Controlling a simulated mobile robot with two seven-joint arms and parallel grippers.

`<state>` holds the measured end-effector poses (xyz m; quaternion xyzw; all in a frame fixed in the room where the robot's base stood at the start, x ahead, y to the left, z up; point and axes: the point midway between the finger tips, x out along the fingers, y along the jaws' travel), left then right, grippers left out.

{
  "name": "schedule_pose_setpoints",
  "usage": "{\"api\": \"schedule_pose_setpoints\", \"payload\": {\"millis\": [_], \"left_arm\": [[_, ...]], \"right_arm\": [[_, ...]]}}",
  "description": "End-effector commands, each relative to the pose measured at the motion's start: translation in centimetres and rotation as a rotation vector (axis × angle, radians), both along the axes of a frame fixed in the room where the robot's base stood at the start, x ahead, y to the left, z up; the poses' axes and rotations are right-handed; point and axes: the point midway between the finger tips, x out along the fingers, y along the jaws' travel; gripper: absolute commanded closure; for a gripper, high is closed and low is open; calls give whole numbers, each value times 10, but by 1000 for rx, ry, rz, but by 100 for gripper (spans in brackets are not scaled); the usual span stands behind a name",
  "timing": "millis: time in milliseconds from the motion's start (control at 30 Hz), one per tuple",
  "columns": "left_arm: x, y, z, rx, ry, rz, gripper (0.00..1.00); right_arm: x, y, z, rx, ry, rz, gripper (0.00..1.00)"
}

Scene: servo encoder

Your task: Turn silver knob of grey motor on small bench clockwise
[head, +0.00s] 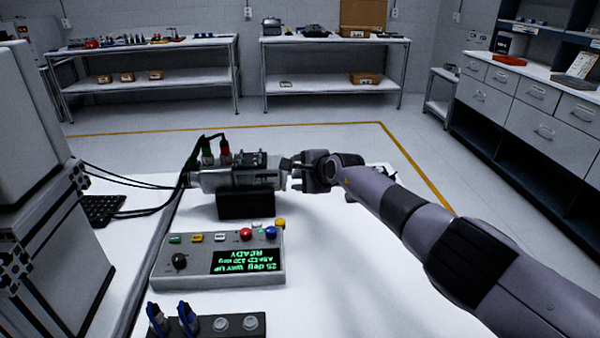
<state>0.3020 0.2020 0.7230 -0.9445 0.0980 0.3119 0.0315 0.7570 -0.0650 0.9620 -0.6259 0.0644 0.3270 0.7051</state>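The grey motor (208,180) lies on its side on a black block (245,205) on the white bench. A dark terminal part and red and green connectors sit on top of it. My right gripper (291,173) reaches in from the right and is at the motor's right end, with its fingers pointing left. The silver knob cannot be made out clearly; the fingers are where that end of the motor is. Whether they touch or grip the knob is too small to tell. My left gripper is not in view.
A control box (165,270) with coloured buttons and a green-lit display reading READY stands in front of the motor. Black cables run left from the motor, near a keypad (100,208). The bench is clear at front right.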

Motion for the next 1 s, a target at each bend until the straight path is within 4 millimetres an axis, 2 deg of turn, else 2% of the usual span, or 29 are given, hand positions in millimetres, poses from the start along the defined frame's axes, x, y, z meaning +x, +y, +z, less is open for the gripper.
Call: {"api": "schedule_pose_setpoints", "payload": {"millis": [467, 800, 1000], "left_arm": [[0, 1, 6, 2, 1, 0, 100], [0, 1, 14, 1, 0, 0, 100], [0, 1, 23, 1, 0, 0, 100]], "right_arm": [[-2, -7, 11, -3, -11, -3, 39], [-19, -10, 13, -3, -2, 2, 39], [-31, -17, 23, -2, -2, 1, 39]]}}
